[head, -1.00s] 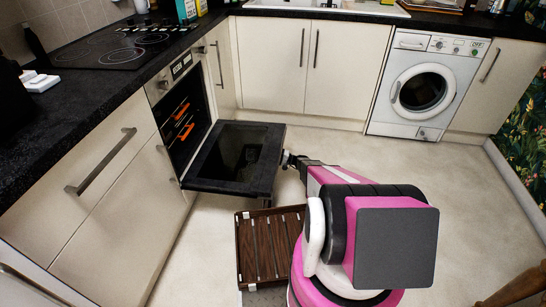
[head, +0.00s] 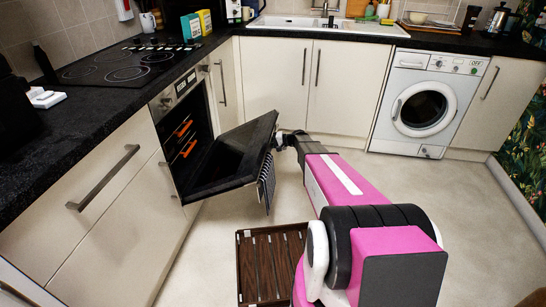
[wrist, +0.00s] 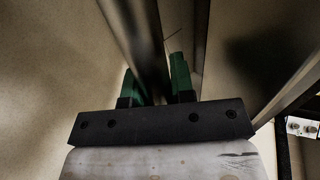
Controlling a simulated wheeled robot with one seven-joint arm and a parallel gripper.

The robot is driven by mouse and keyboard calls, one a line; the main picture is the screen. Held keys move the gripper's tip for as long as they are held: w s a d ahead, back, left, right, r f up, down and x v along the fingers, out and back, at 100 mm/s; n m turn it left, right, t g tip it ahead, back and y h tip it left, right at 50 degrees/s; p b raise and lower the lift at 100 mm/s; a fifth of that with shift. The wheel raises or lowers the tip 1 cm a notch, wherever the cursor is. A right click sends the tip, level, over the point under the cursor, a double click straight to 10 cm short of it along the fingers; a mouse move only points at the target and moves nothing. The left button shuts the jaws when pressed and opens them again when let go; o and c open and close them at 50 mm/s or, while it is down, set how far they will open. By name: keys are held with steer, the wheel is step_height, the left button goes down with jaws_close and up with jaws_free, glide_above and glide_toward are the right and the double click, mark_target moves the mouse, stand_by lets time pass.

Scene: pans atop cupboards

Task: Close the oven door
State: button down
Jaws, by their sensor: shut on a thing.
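The oven (head: 180,88) is set in the cupboards at the left, under the hob. Its dark oven door (head: 243,143) hangs partly open, tilted up from its bottom hinge, and the orange-edged racks (head: 184,138) inside still show. My gripper (wrist: 154,66) is at the door's free upper edge. In the wrist view its green fingers are shut on a dark bar or edge of the door; which of the two I cannot tell. In the head view the fingertips are too small to make out at the door's far right corner.
A dark striped cloth (head: 267,182) hangs from the door's outer side. A slatted brown wooden crate (head: 270,262) stands on the floor below, beside my base. The washing machine (head: 424,105) is at the back right. Floor between is clear.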

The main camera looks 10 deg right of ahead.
mark_target(259, 133)
steer(key=a+r+h, duration=0.1)
steer(key=r, duration=0.2)
steer(key=w+a+r+h, duration=0.1)
steer(key=a+r, duration=0.1)
steer(key=r, duration=0.1)
steer(key=a+r+g, duration=0.1)
steer(key=a+r, duration=0.1)
steer(key=r, duration=0.1)
steer(key=shift+w+a+h, duration=0.1)
steer(key=shift+w+h, duration=0.2)
steer(key=shift+h, duration=0.1)
steer(key=w+a+r+h, duration=0.2)
steer(key=a+r, duration=0.3)
steer(key=a, duration=0.3)
steer(key=w+a+r+g+h, duration=0.1)
steer(key=w+a+r+h, duration=0.1)
steer(key=a+r, duration=0.3)
steer(key=w+a+r+g+h, duration=0.1)
steer(key=w+a+r+h, duration=0.2)
steer(key=a, duration=1)
step_height(259, 133, up, 2)
steer(key=shift+w+r, duration=0.1)
steer(key=shift+w, duration=0.7)
steer(key=c, duration=1)
jaws_free()
steer(key=shift+d, duration=0.1)
steer(key=shift+o, duration=0.2)
steer(key=v, duration=1)
steer(key=shift+r, duration=0.35)
